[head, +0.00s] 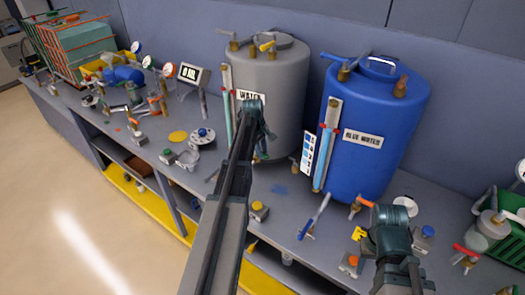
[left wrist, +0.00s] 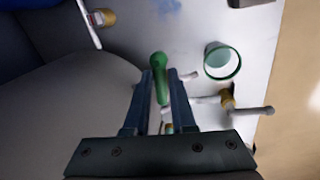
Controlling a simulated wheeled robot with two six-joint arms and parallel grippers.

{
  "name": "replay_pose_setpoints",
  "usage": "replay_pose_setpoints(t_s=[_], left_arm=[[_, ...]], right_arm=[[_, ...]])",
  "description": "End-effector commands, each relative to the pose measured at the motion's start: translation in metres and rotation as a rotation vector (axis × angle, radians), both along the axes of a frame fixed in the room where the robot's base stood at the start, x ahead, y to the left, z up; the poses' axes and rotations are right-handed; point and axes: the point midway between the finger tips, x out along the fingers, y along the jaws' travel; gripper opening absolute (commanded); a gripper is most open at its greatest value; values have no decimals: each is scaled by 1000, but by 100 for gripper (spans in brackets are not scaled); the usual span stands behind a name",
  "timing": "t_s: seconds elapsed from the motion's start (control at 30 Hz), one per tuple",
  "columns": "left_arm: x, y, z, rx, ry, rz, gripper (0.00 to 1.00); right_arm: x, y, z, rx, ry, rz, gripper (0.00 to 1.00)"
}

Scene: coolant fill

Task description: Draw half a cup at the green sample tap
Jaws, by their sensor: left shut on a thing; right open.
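In the left wrist view my left gripper (left wrist: 164,82) is shut on the green tap handle (left wrist: 158,68), which sits between its two fingers. In the head view the left gripper (head: 262,146) is in front of the lower part of the grey tank (head: 283,85), and the arm hides most of the tap. A cup with a green rim (left wrist: 222,62) stands on the bench to the right of the handle in the left wrist view, apart from the fingers. Its contents are unclear. My right gripper (head: 385,215) is open and empty near the front of the blue tank.
The blue tank (head: 375,125) stands right of the grey one. A blue-handled valve (head: 314,217), a yellow-topped fitting (head: 260,209) and a red-handled tap (head: 466,254) sit along the bench. Gauges and a green crate (head: 505,240) are at the right.

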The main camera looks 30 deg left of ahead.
Motion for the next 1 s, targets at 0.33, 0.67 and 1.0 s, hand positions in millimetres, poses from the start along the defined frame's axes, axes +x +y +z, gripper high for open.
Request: replay_pose_setpoints(t_s=[0.33, 0.67, 1.0], left_arm=[[-3, 1, 0, -1, 0, -88, 0], [-3, 1, 0, 0, 0, -86, 53], [-3, 1, 2, 0, 0, -86, 53]], right_arm=[[0, 0, 0, 0, 0, 0, 50], [0, 0, 0, 0, 0, 0, 50], [0, 0, 2, 0, 0, 0, 50]])
